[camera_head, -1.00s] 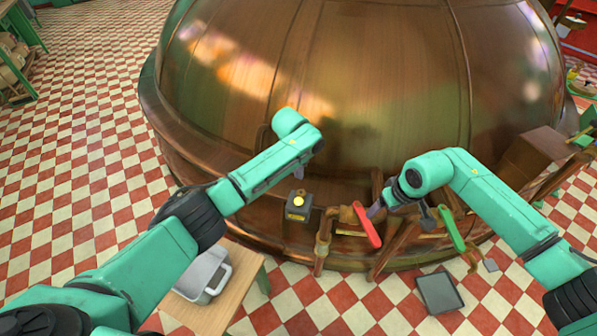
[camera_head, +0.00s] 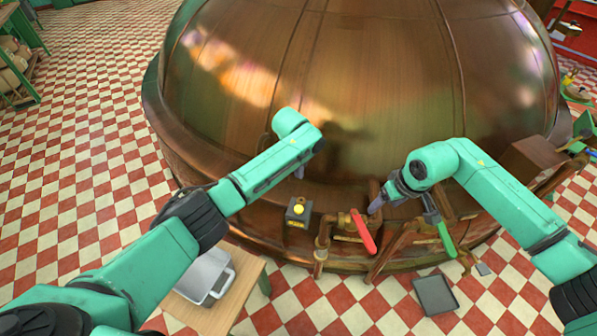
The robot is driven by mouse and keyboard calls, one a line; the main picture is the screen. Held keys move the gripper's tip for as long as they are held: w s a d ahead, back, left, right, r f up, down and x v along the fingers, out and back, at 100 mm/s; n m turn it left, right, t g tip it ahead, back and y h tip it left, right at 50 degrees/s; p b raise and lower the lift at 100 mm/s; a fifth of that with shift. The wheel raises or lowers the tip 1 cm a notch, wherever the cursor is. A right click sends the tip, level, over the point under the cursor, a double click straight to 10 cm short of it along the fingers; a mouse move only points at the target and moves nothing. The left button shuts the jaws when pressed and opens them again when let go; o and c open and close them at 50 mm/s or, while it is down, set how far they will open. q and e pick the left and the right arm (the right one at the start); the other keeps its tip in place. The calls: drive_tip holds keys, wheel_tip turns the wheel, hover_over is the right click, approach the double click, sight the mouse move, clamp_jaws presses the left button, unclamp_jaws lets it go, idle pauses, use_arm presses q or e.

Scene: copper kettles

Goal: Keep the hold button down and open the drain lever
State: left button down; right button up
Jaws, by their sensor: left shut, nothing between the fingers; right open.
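The yellow button (camera_head: 298,209) sits on top of a dark box (camera_head: 298,218) at the kettle's lower front. My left gripper (camera_head: 299,172) is shut and empty. Its tip shows just above the button in the picture, with a gap between them; the forearm hides most of it. A red lever (camera_head: 363,232) and a green lever (camera_head: 446,240) hang on the pipes to the right of the button. I cannot tell which is the drain lever. My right gripper (camera_head: 379,205) is open near the red lever's upper end. I cannot tell whether they touch.
The copper kettle (camera_head: 300,70) fills the back. Copper pipes (camera_head: 325,240) run around the levers. A small wooden table (camera_head: 240,300) with a metal container (camera_head: 207,277) stands at the lower left. A dark tray (camera_head: 436,294) lies on the tiled floor.

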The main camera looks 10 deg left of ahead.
drive_tip(key=w+p+v, duration=0.1)
drive_tip(key=p+v, duration=0.1)
drive_tip(key=v, duration=0.4)
drive_tip(key=shift+a, duration=0.3)
drive_tip(key=shift+w+r, duration=0.1)
drive_tip(key=shift+w, duration=0.05)
